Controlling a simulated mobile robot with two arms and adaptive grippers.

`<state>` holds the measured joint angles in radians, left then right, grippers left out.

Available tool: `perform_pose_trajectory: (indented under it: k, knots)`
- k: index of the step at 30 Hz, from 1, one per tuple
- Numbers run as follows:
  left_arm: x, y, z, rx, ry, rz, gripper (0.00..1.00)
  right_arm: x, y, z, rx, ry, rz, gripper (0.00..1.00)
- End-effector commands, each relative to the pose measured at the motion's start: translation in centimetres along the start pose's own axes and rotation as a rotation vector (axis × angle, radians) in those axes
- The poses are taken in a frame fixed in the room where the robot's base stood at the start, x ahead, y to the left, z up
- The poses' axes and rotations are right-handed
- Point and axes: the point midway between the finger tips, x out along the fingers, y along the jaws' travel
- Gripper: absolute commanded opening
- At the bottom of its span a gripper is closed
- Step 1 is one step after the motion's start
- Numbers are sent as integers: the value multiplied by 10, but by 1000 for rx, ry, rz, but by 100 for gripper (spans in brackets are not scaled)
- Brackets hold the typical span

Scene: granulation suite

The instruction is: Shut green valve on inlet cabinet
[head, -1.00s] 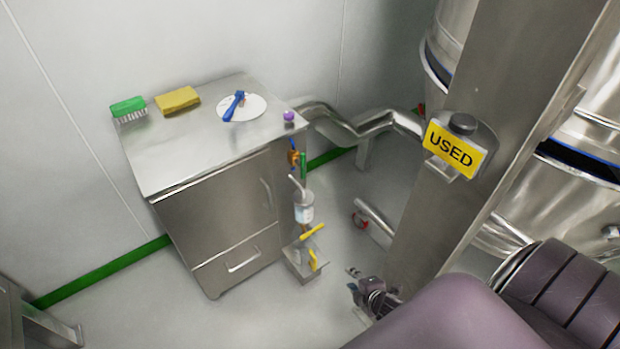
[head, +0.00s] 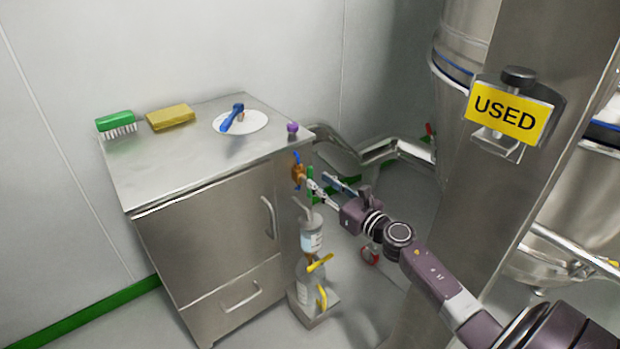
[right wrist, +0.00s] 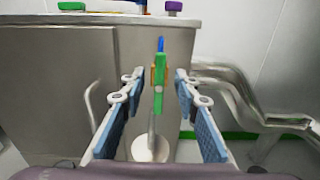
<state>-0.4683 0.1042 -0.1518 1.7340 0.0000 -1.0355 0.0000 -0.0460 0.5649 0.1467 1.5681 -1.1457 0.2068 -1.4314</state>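The inlet cabinet (head: 200,250) is a steel box with a door and a drawer, at left centre in the head view. On its right side is a brass valve (head: 298,172) with a blue lever (head: 296,157). The green valve handle (right wrist: 159,72) stands upright in the right wrist view, in front of the brass part. In the head view, my right gripper (head: 326,188) partly covers the green handle. My right gripper (right wrist: 158,88) is open, one finger on each side of the green handle, with gaps on both sides. My left gripper is not in view.
On the cabinet top are a green brush (head: 115,122), a yellow sponge (head: 169,117), a white disc (head: 254,122) with a blue tool (head: 232,117), and a purple knob (head: 292,127). Bottles (head: 311,232) with yellow levers (head: 320,262) stand below the valve. A steel pipe (head: 385,150) runs behind.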

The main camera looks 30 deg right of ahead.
Motion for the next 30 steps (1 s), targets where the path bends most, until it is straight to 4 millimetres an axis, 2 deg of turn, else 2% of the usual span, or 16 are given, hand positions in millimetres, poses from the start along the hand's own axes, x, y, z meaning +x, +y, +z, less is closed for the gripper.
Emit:
perform_pose_trajectory:
  k: [6, 12, 24, 30]
  knots:
    - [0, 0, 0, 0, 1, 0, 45, 32, 0, 1, 2, -1, -1, 29]
    - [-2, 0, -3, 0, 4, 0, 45, 50, 0, 0, 5, 0, -2, 29]
    - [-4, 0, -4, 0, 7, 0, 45, 56, 0, -1, 4, 1, -1, 29]
    - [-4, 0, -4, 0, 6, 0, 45, 56, 0, -1, 4, 1, -1, 7]
